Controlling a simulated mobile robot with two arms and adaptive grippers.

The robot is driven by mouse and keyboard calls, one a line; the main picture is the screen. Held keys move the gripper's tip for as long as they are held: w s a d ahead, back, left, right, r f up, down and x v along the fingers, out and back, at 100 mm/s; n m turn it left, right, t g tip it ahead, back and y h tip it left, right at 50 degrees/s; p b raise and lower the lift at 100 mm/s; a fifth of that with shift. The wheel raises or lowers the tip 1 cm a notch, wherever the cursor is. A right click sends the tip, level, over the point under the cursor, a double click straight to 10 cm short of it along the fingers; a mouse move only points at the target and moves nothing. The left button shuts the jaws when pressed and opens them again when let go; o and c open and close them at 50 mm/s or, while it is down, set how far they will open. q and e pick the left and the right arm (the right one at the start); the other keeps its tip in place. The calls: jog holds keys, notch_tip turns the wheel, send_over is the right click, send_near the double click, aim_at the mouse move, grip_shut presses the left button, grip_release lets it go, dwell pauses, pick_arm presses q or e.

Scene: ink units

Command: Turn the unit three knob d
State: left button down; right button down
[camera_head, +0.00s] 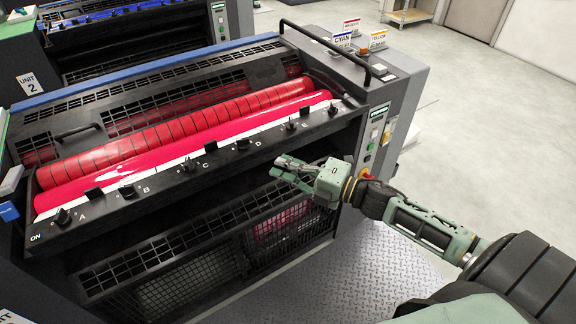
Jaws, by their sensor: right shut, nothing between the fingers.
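The knob by the letter D (242,143) is a small dark knob on the black front rail of the near ink unit, right of the middle. Its exact turn angle is too small to tell. My right gripper (277,167) is shut and empty. It points left, in front of the rail and below and to the right of the D knob, apart from it. My left gripper is not in view.
Similar knobs line the rail, including the C knob (188,163) and the E knob (290,126). Behind it lie red rollers (180,125). A black handrail (325,45) and a button panel (375,135) are at the right. Metal flooring (350,265) lies in front.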

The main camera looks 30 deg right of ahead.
aim_at(242, 153)
jog(key=s+a, duration=0.3)
jog(key=p+x, duration=0.1)
jog(key=x, duration=0.3)
jog(key=d+p+x, duration=0.1)
jog(key=x, duration=0.3)
jog(key=w+d+p+x, duration=0.1)
jog(key=x, duration=0.3)
jog(key=shift+w+a+p, duration=0.1)
jog(key=shift+w+p, duration=0.15)
jog(key=shift+p, duration=0.1)
jog(key=shift+w+f, duration=0.15)
jog(key=shift+w, duration=0.35)
jog(key=shift+w, duration=0.1)
jog(key=shift+w+m+t+h, duration=0.3)
jog(key=shift+m+t+h, duration=0.35)
jog(key=shift+h, duration=0.35)
jog(key=shift+w+a+r+m+t+h, duration=0.1)
jog(key=shift+r+m+t+h, duration=0.1)
jog(key=shift+m+h, duration=0.35)
jog(key=shift+w+a+r+m+t+h, duration=0.15)
jog(key=shift+m+h, duration=0.15)
jog(key=shift+h, duration=0.35)
